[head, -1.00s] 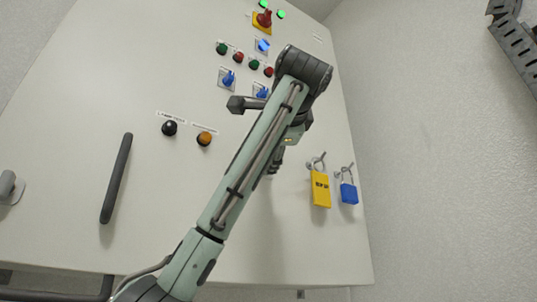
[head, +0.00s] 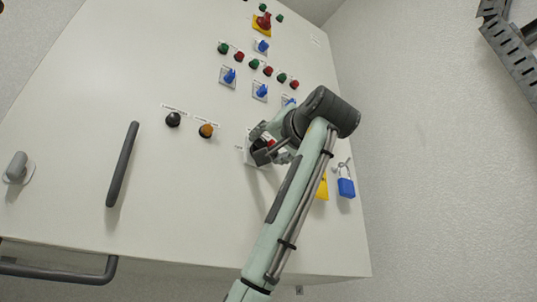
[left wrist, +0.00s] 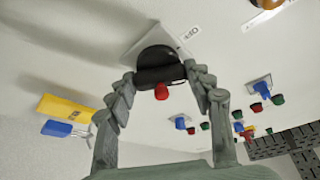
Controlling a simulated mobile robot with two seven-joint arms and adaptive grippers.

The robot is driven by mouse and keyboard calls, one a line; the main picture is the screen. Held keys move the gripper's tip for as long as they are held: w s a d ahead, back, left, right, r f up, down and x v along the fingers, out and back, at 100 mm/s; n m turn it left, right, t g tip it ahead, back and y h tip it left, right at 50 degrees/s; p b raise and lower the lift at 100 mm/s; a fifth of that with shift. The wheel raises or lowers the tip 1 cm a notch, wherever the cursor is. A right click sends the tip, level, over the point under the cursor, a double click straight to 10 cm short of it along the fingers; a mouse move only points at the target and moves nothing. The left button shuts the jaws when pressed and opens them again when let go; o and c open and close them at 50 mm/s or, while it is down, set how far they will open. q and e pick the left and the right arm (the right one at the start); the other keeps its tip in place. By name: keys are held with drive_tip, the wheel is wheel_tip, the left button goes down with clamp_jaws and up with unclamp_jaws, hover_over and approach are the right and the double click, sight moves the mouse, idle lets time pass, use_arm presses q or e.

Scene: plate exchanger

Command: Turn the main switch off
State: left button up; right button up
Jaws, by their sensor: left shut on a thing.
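A black rotary switch (left wrist: 157,58) with a red tip sits on a pale square plate (left wrist: 135,38) on the cabinet front; in the left wrist view a label is beside it, too small to read surely. My left gripper (left wrist: 160,76) has its two fingers at either side of the black handle, shut on it. In the head view the left gripper (head: 270,148) is at the same switch, which is mostly hidden by the gripper and wrist. My right gripper is not in view.
A red knob on a yellow plate (head: 262,23), blue selectors (head: 229,75) and coloured buttons lie above. A black knob (head: 173,119) and an orange one (head: 206,130) are left of the gripper. Yellow (head: 322,188) and blue (head: 346,187) padlocks hang at right, the yellow partly hidden.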

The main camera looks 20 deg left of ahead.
use_arm(q)
drive_tip(key=n+y, duration=0.1)
drive_tip(key=n, duration=0.1)
drive_tip(key=shift+w+d+n, duration=0.1)
drive_tip(key=shift+n, duration=0.2)
drive_tip(key=shift+n+g+y+p, duration=0.6)
drive_tip(key=shift+n+g+y, duration=0.1)
drive_tip(key=shift+n, duration=0.4)
drive_tip(key=shift+f+n+g+y+p, duration=0.1)
drive_tip(key=shift+n+g+y+p, duration=0.25)
drive_tip(key=shift+n, duration=0.7)
drive_tip(key=shift+n+g+y+p, duration=0.25)
drive_tip(key=shift+n+g+p, duration=0.1)
drive_tip(key=shift+n, duration=0.7)
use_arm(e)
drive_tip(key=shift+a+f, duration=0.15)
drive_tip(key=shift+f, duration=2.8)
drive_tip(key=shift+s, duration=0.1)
use_arm(q)
drive_tip(key=o, duration=1.1)
drive_tip(key=shift+o, duration=0.2)
drive_tip(key=v, duration=1.2)
